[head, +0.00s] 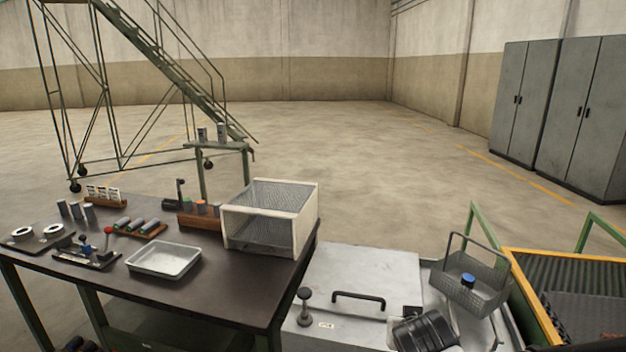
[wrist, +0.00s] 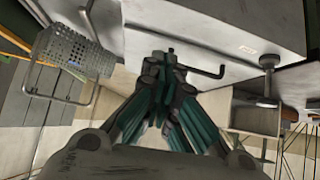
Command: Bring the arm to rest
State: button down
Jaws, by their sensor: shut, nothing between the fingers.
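My gripper (wrist: 166,66) shows in the wrist view, with its dark and green fingers drawn together and nothing held between them. Its tips lie in front of the light grey metal top (wrist: 215,35), close to a black bar handle (wrist: 212,72) in the picture. I cannot tell the gap between them. In the head view, a dark ribbed part of my arm (head: 425,330) shows at the bottom, over the right part of the grey metal top (head: 365,270).
A wire basket (head: 470,285) with a blue item stands right of the grey top. A black knob (head: 304,305) stands on its left. The dark workbench (head: 215,285) at left holds a white mesh box (head: 270,215), a tray (head: 164,260) and small parts. Open floor lies behind.

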jog(key=s+r+n+g+y, duration=0.1)
jog(key=s+r, duration=0.2)
jog(key=s, duration=0.4)
jog(key=s+r+n+g+y, duration=0.1)
jog(key=s+r, duration=0.3)
jog(key=s, duration=0.4)
jog(key=shift+d+r, duration=0.3)
jog(key=shift+d, duration=0.05)
